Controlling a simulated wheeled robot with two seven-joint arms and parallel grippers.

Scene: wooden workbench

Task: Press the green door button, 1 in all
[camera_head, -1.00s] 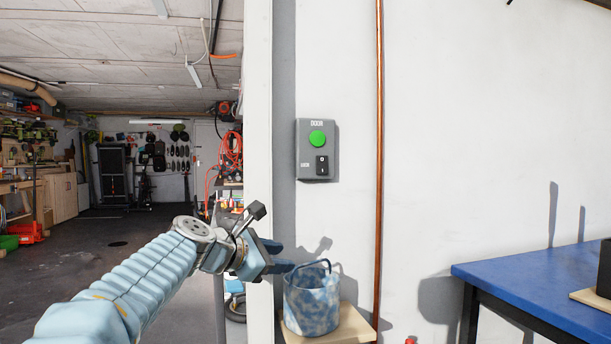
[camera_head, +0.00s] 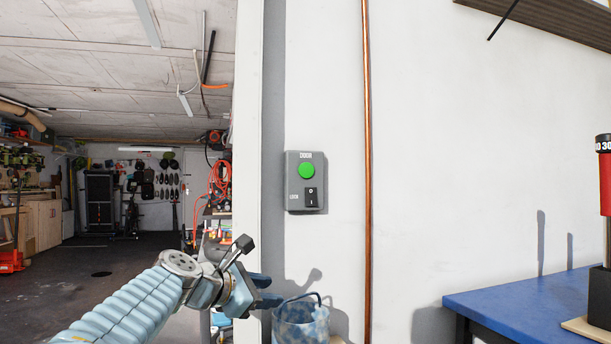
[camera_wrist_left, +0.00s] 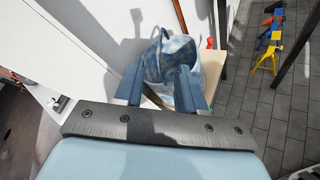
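The green door button (camera_head: 306,171) is round and sits on a grey wall box (camera_head: 292,196) with the word DOOR above it. A black rocker switch (camera_head: 310,197) is below the button. My left gripper (camera_head: 268,291) is below and to the left of the box, apart from it. In the left wrist view its two fingers (camera_wrist_left: 159,88) stand apart with nothing between them; the bucket shows beyond. My right gripper is not in view.
A blue mottled bucket (camera_head: 300,328) stands just below my left gripper. A copper pipe (camera_head: 367,180) runs down the wall right of the box. A blue table (camera_head: 530,298) is at the right. The wall around the box is clear.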

